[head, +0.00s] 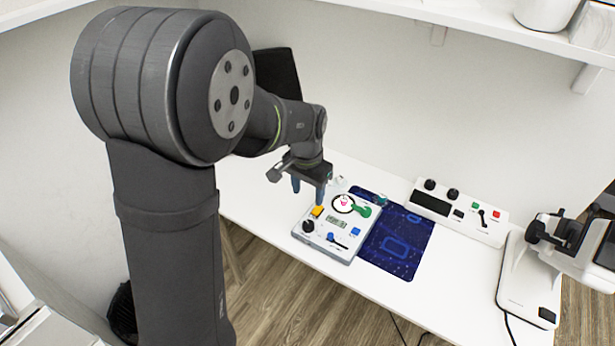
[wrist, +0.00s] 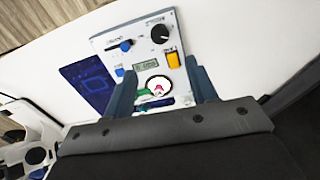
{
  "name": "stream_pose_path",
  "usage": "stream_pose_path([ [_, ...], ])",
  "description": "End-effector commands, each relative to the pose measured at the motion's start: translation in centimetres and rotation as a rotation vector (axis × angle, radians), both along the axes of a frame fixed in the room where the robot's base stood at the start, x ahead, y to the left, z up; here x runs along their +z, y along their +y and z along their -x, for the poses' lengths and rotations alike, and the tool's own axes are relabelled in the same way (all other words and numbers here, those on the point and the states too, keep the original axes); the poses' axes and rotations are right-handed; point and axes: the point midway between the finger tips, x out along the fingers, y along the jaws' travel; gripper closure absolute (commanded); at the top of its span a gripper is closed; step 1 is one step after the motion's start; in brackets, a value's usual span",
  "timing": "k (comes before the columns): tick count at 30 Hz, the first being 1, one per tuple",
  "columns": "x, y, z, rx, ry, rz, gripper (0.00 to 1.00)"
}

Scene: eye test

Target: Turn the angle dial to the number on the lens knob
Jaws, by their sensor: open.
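A white control panel (head: 349,254) lies on the table, with a black knob (head: 308,226), a small display (head: 336,222) and a round white dial with a pink mark (head: 344,203). The black knob (wrist: 160,33), display (wrist: 145,67) and dial (wrist: 157,86) also show in the wrist view. I cannot read any label, so which is the angle dial or lens knob is unclear. My gripper (head: 308,196) is open and empty above the panel's far left part. In the wrist view its fingers (wrist: 160,72) flank the dial in the picture, apart from it.
The panel also carries an orange switch (head: 317,211), a green part (head: 362,210) and blue controls. A dark blue mat (head: 405,245) lies beside it. A second white panel (head: 460,212) stands behind, and a microscope-like device (head: 530,275) stands at right. The table's front edge is close.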

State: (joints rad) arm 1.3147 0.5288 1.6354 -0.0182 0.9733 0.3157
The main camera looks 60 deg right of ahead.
Motion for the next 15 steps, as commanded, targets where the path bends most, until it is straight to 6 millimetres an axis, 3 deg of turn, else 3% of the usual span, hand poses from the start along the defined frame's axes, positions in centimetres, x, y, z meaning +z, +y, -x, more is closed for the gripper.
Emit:
stream_pose_path([
  [6,3.6,0.0,-0.1,0.0,-0.001,0.002,0.48],
  [15,4.8,0.1,-0.1,0.0,0.0,-0.001,0.48],
])
